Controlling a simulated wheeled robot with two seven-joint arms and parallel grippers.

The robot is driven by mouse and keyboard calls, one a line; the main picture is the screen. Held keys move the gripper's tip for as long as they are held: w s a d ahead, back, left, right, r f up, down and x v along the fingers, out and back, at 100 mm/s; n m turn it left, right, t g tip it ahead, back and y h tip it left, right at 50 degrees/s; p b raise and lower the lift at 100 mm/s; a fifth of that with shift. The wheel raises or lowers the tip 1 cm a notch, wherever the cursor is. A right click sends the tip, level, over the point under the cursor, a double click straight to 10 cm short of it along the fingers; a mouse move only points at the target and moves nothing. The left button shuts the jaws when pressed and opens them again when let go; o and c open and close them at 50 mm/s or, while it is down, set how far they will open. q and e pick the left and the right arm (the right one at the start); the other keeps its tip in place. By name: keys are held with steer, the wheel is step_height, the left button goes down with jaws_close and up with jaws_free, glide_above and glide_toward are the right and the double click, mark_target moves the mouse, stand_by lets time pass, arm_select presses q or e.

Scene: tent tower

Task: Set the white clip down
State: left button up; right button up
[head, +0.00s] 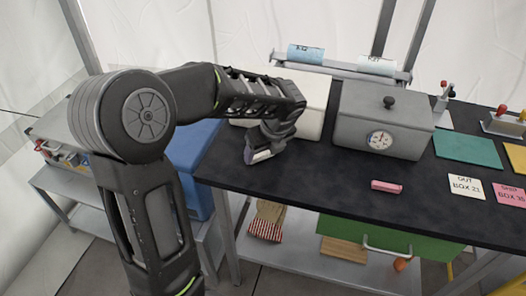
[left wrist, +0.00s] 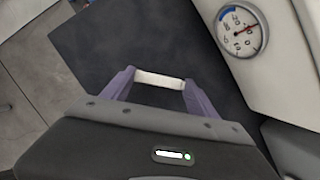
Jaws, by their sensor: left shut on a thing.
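The white clip (left wrist: 160,80) shows in the left wrist view as a short white bar between the two purple fingers of my left gripper (left wrist: 158,84). The fingers touch its two ends, so the gripper is shut on it. In the head view my left gripper (head: 258,156) is low over the left end of the black tabletop (head: 310,170), in front of a white box. The clip is hard to make out in that view. I cannot tell whether it touches the tabletop. My right gripper is not in view.
A white box (head: 312,92) and a grey box with a dial (head: 380,125) stand behind the gripper. A pink block (head: 386,186) lies to the right, with cards (head: 467,186) and a teal mat (head: 468,148) beyond. The tabletop between gripper and pink block is clear.

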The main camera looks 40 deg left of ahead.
arm_select(q)
steer(key=shift+f, duration=0.15)
steer(key=o, duration=1.3)
steer(key=v, duration=1.2)
